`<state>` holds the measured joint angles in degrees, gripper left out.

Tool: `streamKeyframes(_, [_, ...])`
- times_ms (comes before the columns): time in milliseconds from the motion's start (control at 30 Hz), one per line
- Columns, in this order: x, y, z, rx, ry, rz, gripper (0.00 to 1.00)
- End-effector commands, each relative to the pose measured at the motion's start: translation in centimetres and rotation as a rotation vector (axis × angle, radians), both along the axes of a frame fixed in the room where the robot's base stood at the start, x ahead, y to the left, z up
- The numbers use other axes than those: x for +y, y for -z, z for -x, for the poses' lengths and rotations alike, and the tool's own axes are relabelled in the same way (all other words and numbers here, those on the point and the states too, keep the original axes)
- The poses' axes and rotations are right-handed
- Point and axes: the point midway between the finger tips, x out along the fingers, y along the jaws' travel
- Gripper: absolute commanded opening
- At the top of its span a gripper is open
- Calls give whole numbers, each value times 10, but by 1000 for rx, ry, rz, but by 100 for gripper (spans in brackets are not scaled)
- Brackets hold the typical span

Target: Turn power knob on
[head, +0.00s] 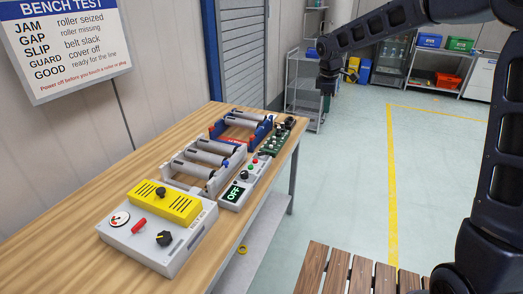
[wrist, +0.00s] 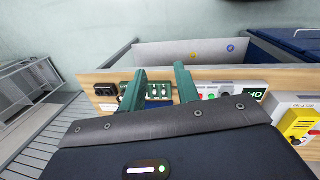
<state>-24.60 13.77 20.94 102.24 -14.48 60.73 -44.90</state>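A control box with a display reading OFF (head: 236,194) stands on the wooden bench, with red and green buttons; its display also shows at the right of the wrist view (wrist: 255,94). Which knob is the power knob, I cannot tell. My gripper (wrist: 161,70) is open and empty, its green fingers apart. In the head view my gripper (head: 328,88) hangs away from the bench, over the floor side.
Rollers (head: 208,155) in a frame lie behind the control box. A green board (head: 270,146) with small switches sits along the bench's right edge. A wire shelf (head: 303,85) stands beyond.

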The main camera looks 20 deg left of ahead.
Motion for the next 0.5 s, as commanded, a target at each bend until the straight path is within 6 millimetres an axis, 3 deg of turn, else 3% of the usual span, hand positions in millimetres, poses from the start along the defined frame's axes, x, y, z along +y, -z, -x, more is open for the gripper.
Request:
streamKeyframes(100, [46, 22, -2, 30, -120, 9, 32])
streamKeyframes(500, [187, 100, 17, 120, -503, 22, 32])
